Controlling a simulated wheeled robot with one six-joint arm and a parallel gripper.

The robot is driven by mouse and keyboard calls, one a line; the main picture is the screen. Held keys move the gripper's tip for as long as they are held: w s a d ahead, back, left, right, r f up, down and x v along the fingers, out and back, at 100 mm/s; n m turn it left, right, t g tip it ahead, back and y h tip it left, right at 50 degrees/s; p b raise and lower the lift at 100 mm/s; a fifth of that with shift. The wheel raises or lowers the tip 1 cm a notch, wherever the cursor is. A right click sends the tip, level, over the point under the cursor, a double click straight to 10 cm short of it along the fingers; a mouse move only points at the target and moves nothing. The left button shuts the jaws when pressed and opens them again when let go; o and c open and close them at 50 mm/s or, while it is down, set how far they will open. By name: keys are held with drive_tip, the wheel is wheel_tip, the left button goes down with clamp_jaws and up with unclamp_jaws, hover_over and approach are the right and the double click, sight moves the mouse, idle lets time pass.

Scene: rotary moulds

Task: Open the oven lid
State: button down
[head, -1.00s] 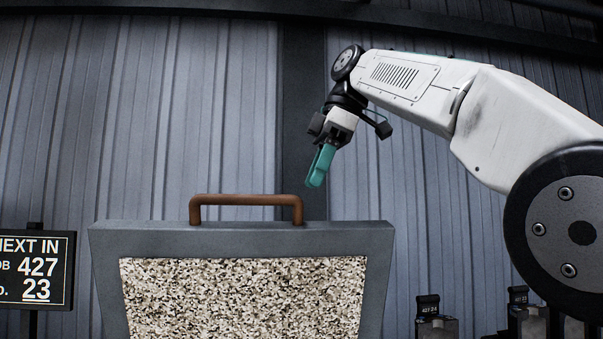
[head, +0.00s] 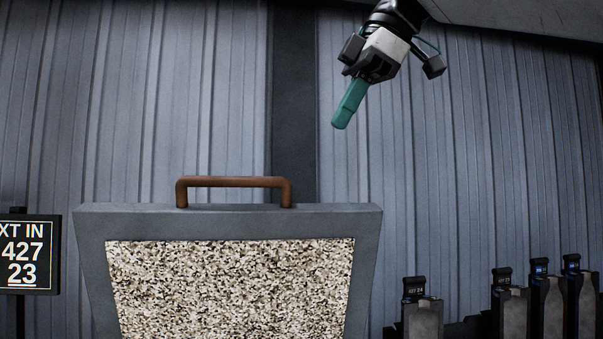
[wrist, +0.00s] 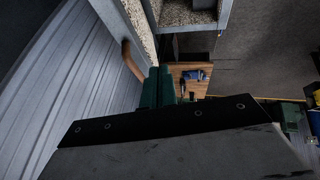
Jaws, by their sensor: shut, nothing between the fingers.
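The oven lid (head: 88,240) stands upright in the head view, a grey frame around a speckled panel. A brown bar handle (head: 234,182) is fixed along its top edge. My gripper (head: 342,122), with teal fingers, is shut and empty. It is above and to the right of the handle, apart from it. In the wrist view the shut fingers (wrist: 158,88) are at the centre, and the handle (wrist: 133,62) shows just left of them. The lower part of the lid is out of the head view.
A dark sign (head: 28,255) with white numbers stands at the left. Several grey moulds (head: 424,318) with small displays stand at the lower right. A corrugated wall (head: 170,100) is behind the lid. A wooden surface with a blue thing (wrist: 193,74) shows below in the wrist view.

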drive_tip(key=w+a+f+t+y, duration=0.1)
drive_tip(key=w+a+f+t, duration=0.1)
drive_tip(key=w+a+f, duration=0.5)
wheel_tip(320, 180, down, 2)
idle(0.6)
drive_tip(key=shift+w, duration=0.1)
